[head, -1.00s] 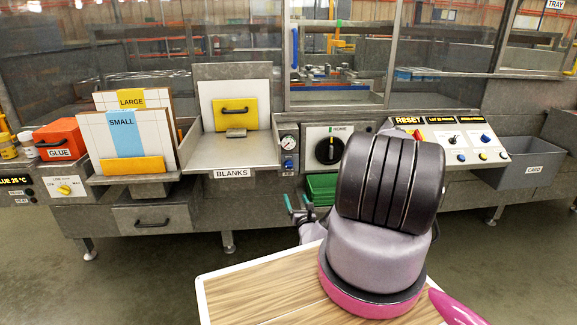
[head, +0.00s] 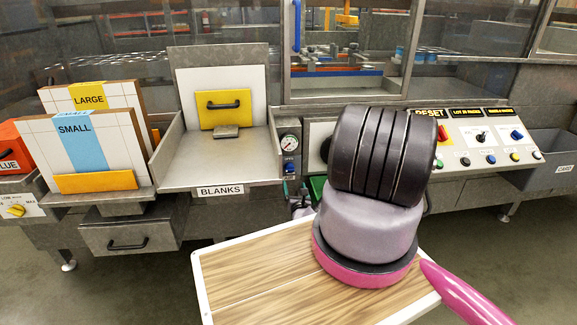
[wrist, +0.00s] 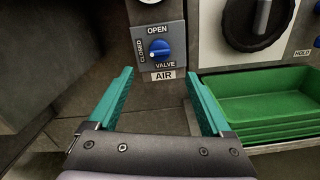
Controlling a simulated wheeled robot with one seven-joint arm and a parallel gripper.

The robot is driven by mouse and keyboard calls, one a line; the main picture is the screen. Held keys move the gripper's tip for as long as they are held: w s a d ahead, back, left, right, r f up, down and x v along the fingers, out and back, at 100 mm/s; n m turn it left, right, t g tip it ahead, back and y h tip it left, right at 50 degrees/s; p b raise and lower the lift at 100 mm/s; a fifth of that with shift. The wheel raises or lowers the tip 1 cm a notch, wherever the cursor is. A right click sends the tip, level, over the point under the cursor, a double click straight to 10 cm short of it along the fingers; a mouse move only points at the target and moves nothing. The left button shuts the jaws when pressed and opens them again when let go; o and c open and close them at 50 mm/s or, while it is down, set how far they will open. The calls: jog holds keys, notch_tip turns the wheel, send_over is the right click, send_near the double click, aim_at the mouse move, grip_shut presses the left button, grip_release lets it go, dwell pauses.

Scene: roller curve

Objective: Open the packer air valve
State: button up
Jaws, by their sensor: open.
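The air valve (wrist: 156,50) is a grey plate with a blue knob, marked OPEN at the top, CLOSED at the left and AIR below. It sits under a round gauge on the machine front in the head view (head: 290,168). Which mark the knob points at is too small to tell. My gripper (wrist: 159,74) has teal fingers, spread apart and empty, in the wrist view. The fingers point toward the valve, with the knob between and above their tips, apart from it. In the head view my arm hides most of the gripper.
A large black dial (wrist: 257,22) is right of the valve, above stacked green trays (wrist: 262,100). The blanks tray (head: 217,160) juts out left of the valve. A button panel (head: 482,140) is to the right. My wood-topped base is below.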

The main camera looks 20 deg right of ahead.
aim_at(290, 170)
jog(key=x, duration=1.1)
jog(key=shift+w, duration=0.1)
grip_shut()
